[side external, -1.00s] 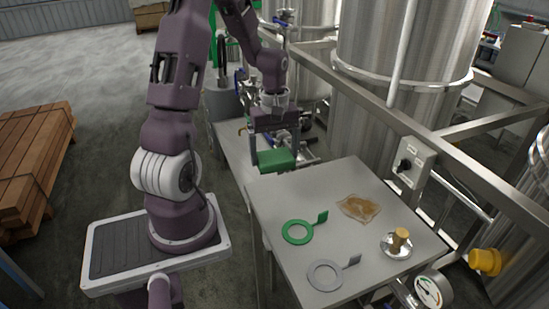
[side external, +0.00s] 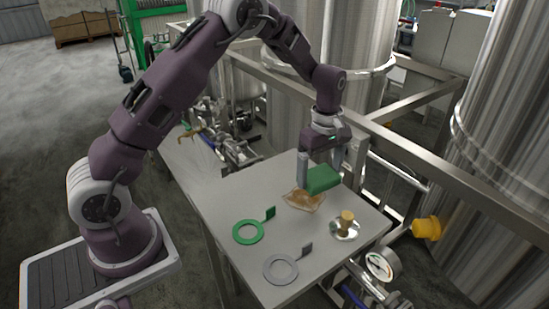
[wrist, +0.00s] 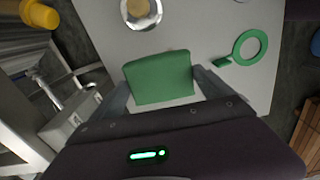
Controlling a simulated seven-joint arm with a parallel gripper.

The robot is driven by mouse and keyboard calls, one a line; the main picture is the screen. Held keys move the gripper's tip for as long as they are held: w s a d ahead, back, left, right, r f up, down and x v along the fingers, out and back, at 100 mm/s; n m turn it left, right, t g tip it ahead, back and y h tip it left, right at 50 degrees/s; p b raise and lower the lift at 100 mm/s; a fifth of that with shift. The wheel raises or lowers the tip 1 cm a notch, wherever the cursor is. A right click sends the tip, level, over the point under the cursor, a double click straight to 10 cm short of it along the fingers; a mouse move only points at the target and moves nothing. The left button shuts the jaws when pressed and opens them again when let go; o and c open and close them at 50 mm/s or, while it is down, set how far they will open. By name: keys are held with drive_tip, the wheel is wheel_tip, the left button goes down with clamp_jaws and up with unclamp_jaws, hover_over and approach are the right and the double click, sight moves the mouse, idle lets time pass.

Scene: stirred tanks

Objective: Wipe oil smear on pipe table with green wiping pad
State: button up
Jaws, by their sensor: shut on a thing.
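My gripper (side external: 322,176) is shut on the green wiping pad (side external: 323,181). In the side view the pad hangs above the pipe table (side external: 225,195), over the right end of the oil smear (side external: 301,199). The smear is a brown, glossy patch near the table's far edge, partly covered by the pad in this view. In the wrist view the pad (wrist: 158,78) sits between the two fingers, and the smear cannot be seen there. The pad appears raised; I cannot tell the exact gap to the table.
A green ring with a tab (side external: 248,231) and a grey ring with a tab (side external: 281,267) lie on the table. A metal flanged piece with a tan knob (side external: 346,224) stands close to the smear. A metal rail (side external: 300,92) and steel tanks border the far side.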

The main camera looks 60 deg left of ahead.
drive_tip(key=shift+w+d+f, duration=0.1)
drive_tip(key=shift+w+d, duration=0.1)
drive_tip(key=shift+d, duration=0.3)
drive_tip(key=shift+w+d+f, duration=0.1)
drive_tip(key=shift+w+d, duration=0.05)
drive_tip(key=shift+d, duration=0.3)
drive_tip(key=shift+f, duration=3.25)
drive_tip(key=shift+a+f, duration=0.5)
drive_tip(key=shift+f, duration=0.2)
drive_tip(key=shift+c, duration=0.7)
drive_tip(key=shift+a, duration=5.65)
drive_tip(key=shift+d, duration=6.15)
drive_tip(key=shift+s, duration=1.15)
drive_tip(key=shift+a, duration=6.15)
drive_tip(key=shift+d, duration=6.2)
drive_tip(key=shift+a+r, duration=0.1)
drive_tip(key=shift+r, duration=4)
